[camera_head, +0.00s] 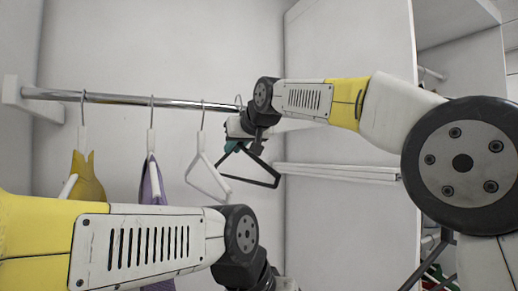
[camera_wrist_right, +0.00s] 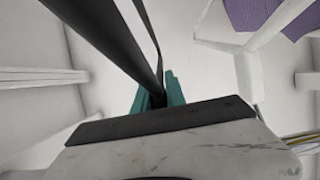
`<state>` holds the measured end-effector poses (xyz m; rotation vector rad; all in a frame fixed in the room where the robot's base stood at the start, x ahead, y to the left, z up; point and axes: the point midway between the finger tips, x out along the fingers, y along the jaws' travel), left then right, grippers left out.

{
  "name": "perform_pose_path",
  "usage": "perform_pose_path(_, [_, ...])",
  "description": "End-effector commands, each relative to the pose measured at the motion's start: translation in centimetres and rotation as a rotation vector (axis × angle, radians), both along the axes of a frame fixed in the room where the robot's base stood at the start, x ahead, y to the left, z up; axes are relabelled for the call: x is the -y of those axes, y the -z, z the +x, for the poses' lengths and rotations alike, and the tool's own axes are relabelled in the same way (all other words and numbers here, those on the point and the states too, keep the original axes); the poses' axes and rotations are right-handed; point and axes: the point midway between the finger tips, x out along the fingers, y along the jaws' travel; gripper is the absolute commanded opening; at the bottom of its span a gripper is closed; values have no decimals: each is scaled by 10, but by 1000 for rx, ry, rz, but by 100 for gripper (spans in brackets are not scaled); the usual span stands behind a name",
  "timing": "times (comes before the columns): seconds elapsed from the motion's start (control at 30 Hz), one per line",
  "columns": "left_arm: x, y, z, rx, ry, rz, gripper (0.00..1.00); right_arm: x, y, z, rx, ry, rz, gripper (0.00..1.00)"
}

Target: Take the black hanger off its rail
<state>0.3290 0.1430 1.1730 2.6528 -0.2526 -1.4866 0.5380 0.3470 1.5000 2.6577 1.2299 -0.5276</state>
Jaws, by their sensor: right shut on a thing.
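The black hanger (camera_head: 262,181) hangs at the right part of the metal rail (camera_head: 130,99) in the head view. My right gripper (camera_head: 232,146) is shut on it near its top, just below the rail. In the right wrist view the teal fingertips (camera_wrist_right: 158,97) close on the black hanger (camera_wrist_right: 112,35). Its hook shows only partly in the head view, so I cannot tell whether it still touches the rail.
A bare white hanger (camera_head: 206,178) hangs just left of the black one. Hangers with a purple garment (camera_head: 153,185) and a yellow garment (camera_head: 88,176) hang farther left. A white panel (camera_head: 345,140) stands to the right.

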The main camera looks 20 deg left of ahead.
Motion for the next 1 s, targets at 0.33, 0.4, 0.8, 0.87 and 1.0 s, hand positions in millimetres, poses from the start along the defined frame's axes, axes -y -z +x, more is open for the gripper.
perform_pose_path(0.33, [0,0,0,0,0,0,36,27,-1,-24,1,-1,2,0])
perform_pose_path(0.4, [0,0,0,0,0,0,36,34,-1,-30,1,-1,2,0])
perform_pose_path(0.8, [0,0,0,0,0,0,36,71,-2,-60,1,0,2,0])
perform_pose_path(0.87, [0,0,0,0,0,0,36,76,-1,-65,1,0,2,0])
perform_pose_path(1.0, [0,0,0,0,0,0,36,89,-1,-76,1,0,2,0])
